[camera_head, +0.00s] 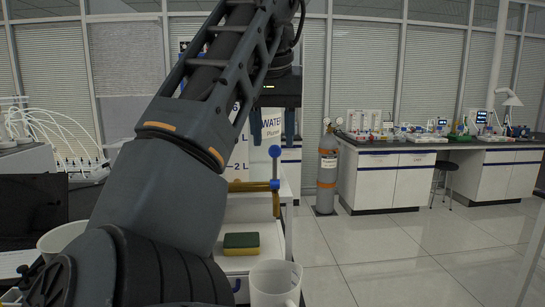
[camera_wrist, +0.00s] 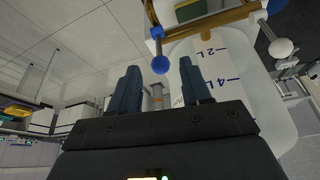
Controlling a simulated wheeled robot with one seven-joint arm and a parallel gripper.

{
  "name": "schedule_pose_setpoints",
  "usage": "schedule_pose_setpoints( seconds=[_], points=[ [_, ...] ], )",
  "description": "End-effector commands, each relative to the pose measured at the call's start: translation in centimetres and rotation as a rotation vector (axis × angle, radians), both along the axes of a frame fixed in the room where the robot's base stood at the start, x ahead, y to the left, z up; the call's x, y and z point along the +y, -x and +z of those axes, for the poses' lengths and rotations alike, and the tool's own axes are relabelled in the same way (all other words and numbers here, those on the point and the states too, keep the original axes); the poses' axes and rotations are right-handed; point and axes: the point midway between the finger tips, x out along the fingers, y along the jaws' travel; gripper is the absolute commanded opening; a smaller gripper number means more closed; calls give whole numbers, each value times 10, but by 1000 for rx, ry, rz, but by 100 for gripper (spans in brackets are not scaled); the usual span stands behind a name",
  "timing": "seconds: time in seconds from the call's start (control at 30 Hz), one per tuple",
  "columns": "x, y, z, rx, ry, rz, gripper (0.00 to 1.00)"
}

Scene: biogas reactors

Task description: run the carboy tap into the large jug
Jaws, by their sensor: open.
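The carboy is a pale translucent vessel with blue litre marks and a "WATER" label (camera_head: 271,127); my arm hides much of it. In the wrist view the carboy (camera_wrist: 222,72) is on the right. Its brass tap (camera_head: 276,203) has a blue ball-ended part (camera_head: 275,152); the wrist view shows a blue ball (camera_wrist: 160,65) just beyond the fingertips. My gripper (camera_head: 274,138) is open and empty, fingers down, above the tap in the head view. A white jug (camera_head: 275,287) stands at the bottom edge, partly cut off. Another white vessel (camera_head: 58,238) is at left.
A green and yellow sponge (camera_head: 241,241) lies on the white surface below the tap. A grey gas cylinder (camera_head: 327,170) stands on the floor behind. Lab benches (camera_head: 395,180) and a stool (camera_head: 446,166) are at right. The tiled floor at right is clear.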

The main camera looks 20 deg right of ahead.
Motion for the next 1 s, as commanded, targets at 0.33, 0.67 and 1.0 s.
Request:
schedule_pose_setpoints(
  seconds=[0.33, 0.67, 1.0],
  points=[
    [-10, -17, -47, 1, 2, -1, 48],
    [-12, -21, -57, -1, 1, -1, 48],
    [-12, -20, -57, -1, 1, -1, 25]
  ],
)
